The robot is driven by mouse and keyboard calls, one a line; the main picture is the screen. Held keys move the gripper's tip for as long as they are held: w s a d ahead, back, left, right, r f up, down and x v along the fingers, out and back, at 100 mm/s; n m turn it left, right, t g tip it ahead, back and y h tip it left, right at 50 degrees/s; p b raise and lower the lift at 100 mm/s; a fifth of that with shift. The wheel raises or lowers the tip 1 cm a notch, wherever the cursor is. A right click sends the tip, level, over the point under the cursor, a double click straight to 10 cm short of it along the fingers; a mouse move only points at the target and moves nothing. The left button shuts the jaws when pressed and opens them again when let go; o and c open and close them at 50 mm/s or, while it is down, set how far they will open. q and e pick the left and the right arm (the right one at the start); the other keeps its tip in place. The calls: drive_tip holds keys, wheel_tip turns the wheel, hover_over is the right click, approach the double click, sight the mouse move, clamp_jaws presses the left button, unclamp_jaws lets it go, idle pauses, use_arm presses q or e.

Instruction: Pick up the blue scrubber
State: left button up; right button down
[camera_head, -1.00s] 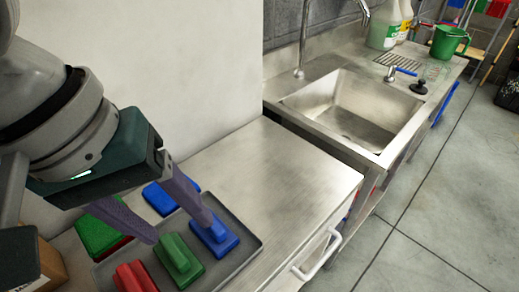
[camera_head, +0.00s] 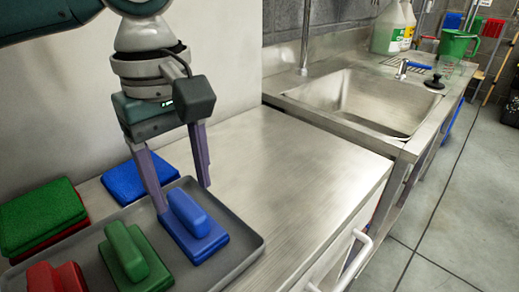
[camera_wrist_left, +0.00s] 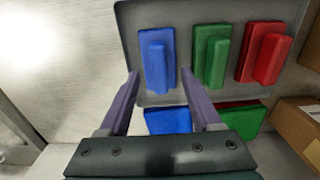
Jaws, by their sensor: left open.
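The blue scrubber (camera_head: 192,225), a pad with a raised handle, lies on the grey tray (camera_head: 252,252) at its right end. It also shows in the left wrist view (camera_wrist_left: 157,62), ahead of the fingertips. My left gripper (camera_head: 182,199) is open, fingers pointing down, above and just behind the scrubber. In the wrist view its two fingertips (camera_wrist_left: 158,72) stand on either side of the scrubber's near end, with nothing between them gripped. My right gripper is not in view.
A green scrubber (camera_head: 132,257) and a red scrubber (camera_head: 58,278) lie beside the blue one on the tray. Behind the tray are a blue pad (camera_head: 125,182) and a green pad (camera_head: 40,215). A cardboard box (camera_wrist_left: 297,122) stands near. Bare steel counter (camera_head: 290,180) lies to the right.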

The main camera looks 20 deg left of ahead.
sight(186, 204)
use_arm(q)
drive_tip(key=f, duration=0.2)
drive_tip(key=f+b, duration=0.1)
drive_tip(key=f, duration=0.2)
drive_tip(key=shift+w+a+f, duration=0.15)
drive_tip(key=shift+a, duration=0.05)
drive_tip(key=shift+c, duration=0.2)
clamp_jaws()
